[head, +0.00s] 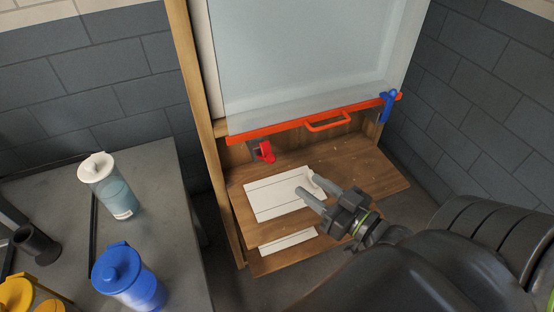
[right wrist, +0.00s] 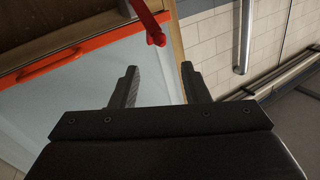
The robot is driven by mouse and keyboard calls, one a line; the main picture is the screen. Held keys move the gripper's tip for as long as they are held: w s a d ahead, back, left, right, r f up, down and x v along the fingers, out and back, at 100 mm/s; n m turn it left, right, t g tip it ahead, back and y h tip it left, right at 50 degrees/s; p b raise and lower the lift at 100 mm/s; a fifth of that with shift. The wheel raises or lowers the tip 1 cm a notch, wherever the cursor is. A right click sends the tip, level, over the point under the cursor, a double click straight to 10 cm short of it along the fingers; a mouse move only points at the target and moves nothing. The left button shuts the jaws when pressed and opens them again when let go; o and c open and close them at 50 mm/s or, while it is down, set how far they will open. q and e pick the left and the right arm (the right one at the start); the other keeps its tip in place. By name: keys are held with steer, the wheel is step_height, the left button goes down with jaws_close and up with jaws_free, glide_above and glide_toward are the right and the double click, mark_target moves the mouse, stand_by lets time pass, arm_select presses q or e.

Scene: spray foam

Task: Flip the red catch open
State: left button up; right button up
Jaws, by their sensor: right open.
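The red catch (head: 264,152) sits on a dark mount at the left of the wooden frame, just below the orange sash rail (head: 300,119). In the right wrist view the red catch (right wrist: 152,24) shows as a red lever with a rounded end, ahead of and between the fingertips, apart from them. My right gripper (head: 308,185) is open and empty, in front of the frame over the wooden shelf, to the right of and below the catch in the head view. Its two fingers also show in the right wrist view (right wrist: 157,70). My left gripper is out of view.
A blue catch (head: 387,106) is at the rail's right end. An orange handle (head: 327,122) projects from the rail below the glass pane (head: 300,50). White panels (head: 280,198) lie on the wooden shelf. A grey table (head: 165,205) at left holds lidded pitchers.

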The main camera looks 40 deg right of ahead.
mark_target(266, 155)
steer(key=w+a+p, duration=0.1)
steer(key=w+a, duration=0.1)
steer(key=w, duration=0.9)
steer(key=shift+c, duration=0.3)
steer(key=shift+d, duration=0.15)
jaws_close()
